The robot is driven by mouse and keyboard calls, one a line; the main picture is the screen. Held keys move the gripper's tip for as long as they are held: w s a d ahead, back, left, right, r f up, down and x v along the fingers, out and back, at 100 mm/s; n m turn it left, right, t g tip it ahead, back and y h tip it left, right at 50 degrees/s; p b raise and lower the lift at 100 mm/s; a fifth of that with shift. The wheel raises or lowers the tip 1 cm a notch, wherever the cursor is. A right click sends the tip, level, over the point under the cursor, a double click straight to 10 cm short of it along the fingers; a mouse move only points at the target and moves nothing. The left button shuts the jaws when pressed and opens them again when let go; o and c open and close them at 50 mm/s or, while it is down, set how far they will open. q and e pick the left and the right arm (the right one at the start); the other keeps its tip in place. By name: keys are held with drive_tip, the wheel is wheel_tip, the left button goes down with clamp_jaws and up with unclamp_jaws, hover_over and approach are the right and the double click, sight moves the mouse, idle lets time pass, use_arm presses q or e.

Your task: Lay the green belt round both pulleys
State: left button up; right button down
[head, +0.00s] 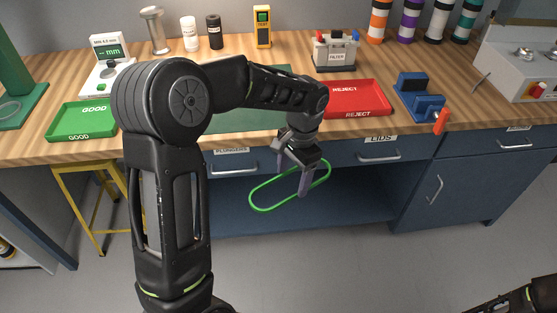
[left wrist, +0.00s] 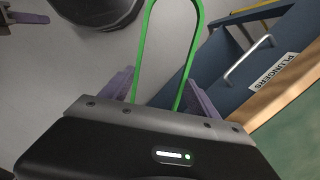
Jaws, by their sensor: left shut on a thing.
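The green belt (head: 251,198) is a long closed loop hanging in front of the bench, below the worktop edge. My left gripper (head: 291,182) is shut on it, with its fingers pointing down. In the left wrist view the belt (left wrist: 141,45) stretches away from between the two purple fingers (left wrist: 160,92), its far end rounded. The belt touches nothing else that I can see. I cannot make out the two pulleys in either view; my left arm hides part of the bench. What seems to be part of my right gripper (left wrist: 25,17) shows at the left wrist view's edge.
On the bench are a green GOOD tray (head: 82,122), a red REJECT tray (head: 358,98), a blue fixture with an orange handle (head: 419,98) and a FILTER box (head: 335,52). Drawers (head: 370,153) front the bench. A yellow stool (head: 85,205) stands left. Floor in front is open.

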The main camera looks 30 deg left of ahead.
use_arm(q)
drive_tip(key=d+f+n, duration=0.5)
drive_tip(key=d+f, duration=0.1)
drive_tip(key=f, duration=0.6)
drive_tip(key=shift+w+d+f+h, duration=0.15)
drive_tip(key=shift+w+f+h, duration=0.15)
drive_tip(key=shift+f, duration=0.05)
